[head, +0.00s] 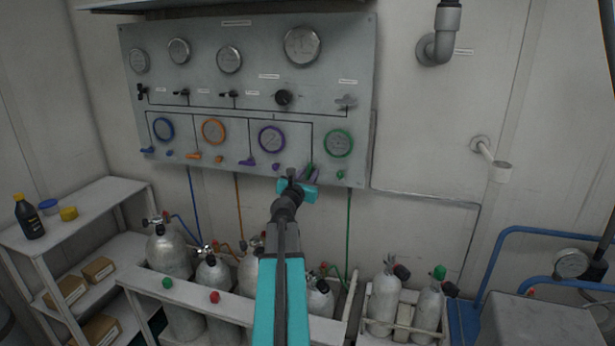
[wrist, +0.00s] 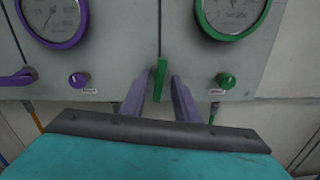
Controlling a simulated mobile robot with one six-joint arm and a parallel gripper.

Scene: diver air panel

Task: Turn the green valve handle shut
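The green valve handle (wrist: 161,78) shows in the wrist view on the lower part of the grey panel, as a narrow green bar standing upright. It lies left of and below the green-ringed gauge (wrist: 232,12). My gripper (wrist: 159,92) has its two purple-grey fingers apart, one on each side of the handle, with a visible gap on both sides. In the head view my gripper (head: 303,177) is at the panel's lower edge, and the green handle (head: 309,169) shows just above it, partly hidden by the fingers.
A small green knob (wrist: 226,81) sits right of the handle, and a purple knob (wrist: 78,80) and purple handle (wrist: 17,78) lie to the left. Below the panel (head: 210,60) stand several grey cylinders (head: 170,255) in a white rack. A blue rail (head: 540,231) is at right.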

